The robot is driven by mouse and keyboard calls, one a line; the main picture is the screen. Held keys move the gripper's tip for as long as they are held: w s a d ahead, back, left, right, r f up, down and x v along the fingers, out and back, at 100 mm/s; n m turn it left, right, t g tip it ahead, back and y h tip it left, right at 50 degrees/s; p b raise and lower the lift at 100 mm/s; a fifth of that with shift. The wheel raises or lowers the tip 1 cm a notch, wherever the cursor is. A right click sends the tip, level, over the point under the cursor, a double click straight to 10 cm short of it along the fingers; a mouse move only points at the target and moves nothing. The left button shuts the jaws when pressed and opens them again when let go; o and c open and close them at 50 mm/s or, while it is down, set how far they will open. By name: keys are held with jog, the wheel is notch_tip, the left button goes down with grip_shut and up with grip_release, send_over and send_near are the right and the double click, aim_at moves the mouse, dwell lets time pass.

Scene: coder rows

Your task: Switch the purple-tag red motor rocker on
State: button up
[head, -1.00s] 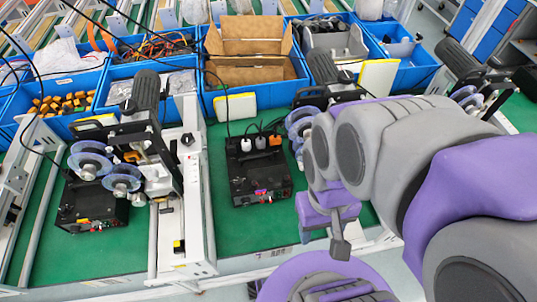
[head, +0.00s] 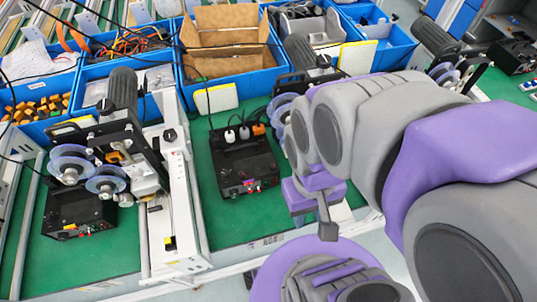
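A black control box (head: 245,160) stands on the green bench top left of my arm. Its front face carries a small purple tag (head: 247,183) with a small reddish part beside it; the rocker's position is too small to tell. My gripper (head: 327,226) hangs at the end of my grey and purple arm, right of the box and apart from it. Only a narrow grey tip shows, so I cannot tell whether it is open or shut. A second black box (head: 77,212) with small coloured marks on its front sits at the left.
A coder machine with clear discs (head: 105,182) and a white frame (head: 185,200) stands left of the control box. Another coder's discs (head: 283,108) are partly behind my arm. Blue bins (head: 205,88) line the back. Green bench (head: 235,220) is clear in front of the box.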

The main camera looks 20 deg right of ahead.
grip_shut()
dwell(1.4)
